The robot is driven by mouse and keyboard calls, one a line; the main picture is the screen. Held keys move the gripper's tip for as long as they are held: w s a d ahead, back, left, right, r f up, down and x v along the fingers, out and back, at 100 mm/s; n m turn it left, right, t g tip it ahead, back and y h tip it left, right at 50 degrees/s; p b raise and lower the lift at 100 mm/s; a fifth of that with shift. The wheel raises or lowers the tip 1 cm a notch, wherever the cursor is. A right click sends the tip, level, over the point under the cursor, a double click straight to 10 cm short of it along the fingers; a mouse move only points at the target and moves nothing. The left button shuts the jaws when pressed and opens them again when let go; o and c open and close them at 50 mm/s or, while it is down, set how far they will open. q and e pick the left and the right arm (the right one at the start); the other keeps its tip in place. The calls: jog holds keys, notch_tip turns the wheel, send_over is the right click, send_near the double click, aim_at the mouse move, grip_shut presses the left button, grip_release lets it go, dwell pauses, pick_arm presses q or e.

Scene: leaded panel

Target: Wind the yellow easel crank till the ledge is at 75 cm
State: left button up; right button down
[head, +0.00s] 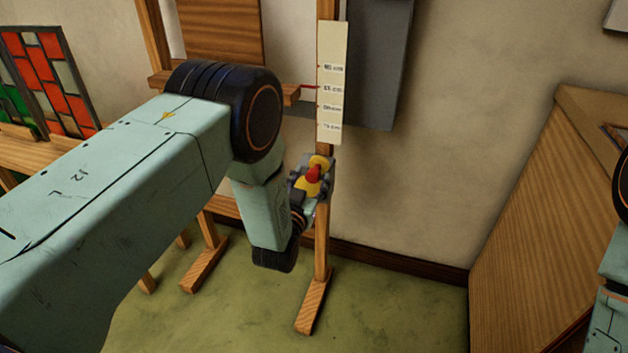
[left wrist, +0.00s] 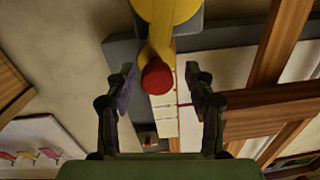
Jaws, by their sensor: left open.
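The yellow crank (head: 318,162) with a red knob (head: 314,174) is mounted low on the wooden easel post (head: 322,240). In the left wrist view the yellow crank (left wrist: 165,12) comes in from the top, and its red knob (left wrist: 157,77) lies between the fingers. My left gripper (head: 308,182) is open around the knob, with gaps on both sides. The wooden ledge (head: 291,95) has a red pointer (head: 309,87) against the pale scale (head: 332,90), near the second mark from the top, apparently 85 cm. The bottom mark seems to read 75 cm. My right gripper is out of view.
A leaded panel (head: 48,75) of red, green and pale panes stands on a wooden bench at the left. A grey board (head: 378,60) is behind the easel post. A wooden cabinet (head: 530,215) stands at the right. Green floor (head: 400,315) is clear between.

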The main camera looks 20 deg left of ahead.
pick_arm(q)
jog(key=shift+w+a+f, duration=0.1)
jog(key=shift+w, duration=0.4)
jog(key=shift+w+d+r, duration=0.25)
jog(key=shift+d+r, duration=0.05)
jog(key=shift+d, duration=0.05)
jog(key=shift+a+f, duration=0.15)
jog(key=shift+a, duration=0.05)
jog(key=shift+c, duration=0.3)
jog(key=shift+d, duration=0.15)
jog(key=c, duration=0.4)
grip_shut()
